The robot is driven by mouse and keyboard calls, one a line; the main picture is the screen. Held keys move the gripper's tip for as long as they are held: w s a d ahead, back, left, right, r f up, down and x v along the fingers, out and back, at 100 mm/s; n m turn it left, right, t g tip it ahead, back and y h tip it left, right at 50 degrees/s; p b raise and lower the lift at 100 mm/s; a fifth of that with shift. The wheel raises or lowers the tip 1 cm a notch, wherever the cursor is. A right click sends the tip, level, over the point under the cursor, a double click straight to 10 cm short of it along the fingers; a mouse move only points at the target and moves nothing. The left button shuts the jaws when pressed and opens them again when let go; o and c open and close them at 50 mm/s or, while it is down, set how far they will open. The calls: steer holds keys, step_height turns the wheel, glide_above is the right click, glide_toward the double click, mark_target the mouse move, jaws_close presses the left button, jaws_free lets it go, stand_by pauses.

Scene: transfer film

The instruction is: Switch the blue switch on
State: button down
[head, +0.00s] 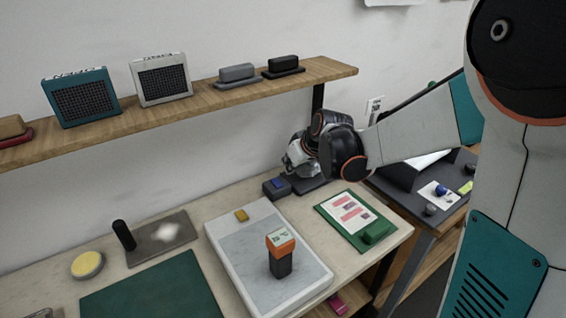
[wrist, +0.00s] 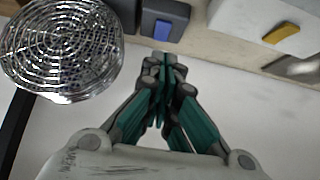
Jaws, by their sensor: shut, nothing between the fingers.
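The blue switch (head: 277,183) is a small blue rocker on a dark grey box at the back of the workbench, by the wall. It also shows in the wrist view (wrist: 162,31), at the top centre. I cannot tell its on or off position from its tilt. My gripper (wrist: 163,65) is shut and empty, its teal fingers together. In the wrist view the fingertips are just below the grey box and in line with the blue switch; contact cannot be made out. In the head view my wrist hides most of the fingers, close to the box.
A round shiny mesh object (wrist: 62,45) is close beside my fingers on the left. A white tray (head: 220,240) with a yellow piece (head: 241,215) and a green clipboard (head: 375,236) lie nearby. The shelf (head: 205,99) runs above the bench.

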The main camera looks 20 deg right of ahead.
steer(key=shift+s+d+r, duration=0.25)
steer(key=shift+s+r, duration=0.4)
steer(key=shift+s, duration=0.15)
steer(key=s+r+m+h, duration=0.1)
steer(key=s+r, duration=0.1)
steer(key=s, duration=1.2)
steer(key=s+a+r+m+h, duration=0.1)
steer(key=s+r+m, duration=0.1)
steer(key=s, duration=1.1)
steer(key=shift+s+a+r+m, duration=0.2)
steer(key=shift+s+r+m, duration=0.15)
steer(key=shift+r, duration=0.15)
